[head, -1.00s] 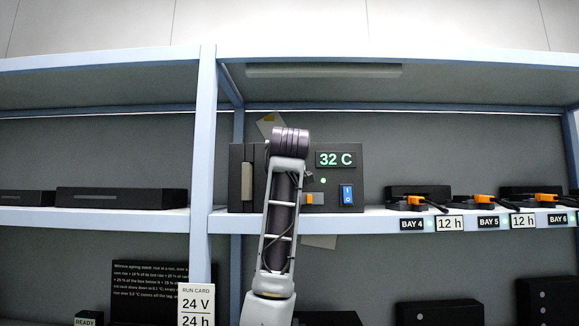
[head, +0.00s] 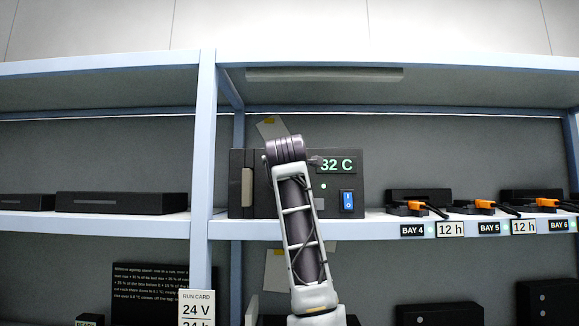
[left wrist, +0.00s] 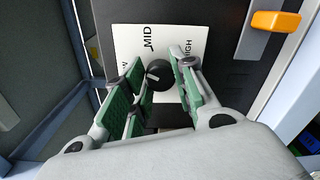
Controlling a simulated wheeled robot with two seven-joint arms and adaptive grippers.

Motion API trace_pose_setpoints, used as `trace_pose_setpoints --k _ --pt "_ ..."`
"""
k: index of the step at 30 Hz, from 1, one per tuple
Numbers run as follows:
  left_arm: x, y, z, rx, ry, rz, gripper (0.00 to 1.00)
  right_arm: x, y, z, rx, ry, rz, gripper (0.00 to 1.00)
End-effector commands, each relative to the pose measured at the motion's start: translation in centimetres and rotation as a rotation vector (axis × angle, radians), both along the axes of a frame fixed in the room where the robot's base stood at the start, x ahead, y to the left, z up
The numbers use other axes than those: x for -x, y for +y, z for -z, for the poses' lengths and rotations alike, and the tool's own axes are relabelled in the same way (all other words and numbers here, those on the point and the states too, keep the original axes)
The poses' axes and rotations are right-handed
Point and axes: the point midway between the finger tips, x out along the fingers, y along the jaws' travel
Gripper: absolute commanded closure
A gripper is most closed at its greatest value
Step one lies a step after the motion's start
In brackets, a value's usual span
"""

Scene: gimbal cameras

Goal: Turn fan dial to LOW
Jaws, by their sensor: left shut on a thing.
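The fan dial (left wrist: 156,74) is a round black knob with a white mark, in front of a white label card (left wrist: 125,45) in the left wrist view. MID and HIGH are readable on the card; a partly covered word ending in W is at its left. My left gripper (left wrist: 157,88) has its green-padded fingers on either side of the knob and is shut on it. In the head view the dark control box (head: 240,165) stands on the shelf, but my arm hides the dial and fingers. My right gripper is not in view.
The box carries a green 32 C display (head: 338,166) and a blue rocker switch (head: 347,200). An orange block (left wrist: 276,22) shows at upper right in the wrist view. A blue-white shelf post (head: 203,150) stands left; bays with orange connectors (head: 415,206) lie right.

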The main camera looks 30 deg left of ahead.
Motion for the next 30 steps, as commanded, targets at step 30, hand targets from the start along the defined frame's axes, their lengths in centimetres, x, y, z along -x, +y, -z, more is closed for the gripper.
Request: trace_pose_setpoints --k 30 --pt "-0.1 0.0 0.4 0.415 -0.244 0.000 0.97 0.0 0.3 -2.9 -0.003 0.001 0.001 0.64"
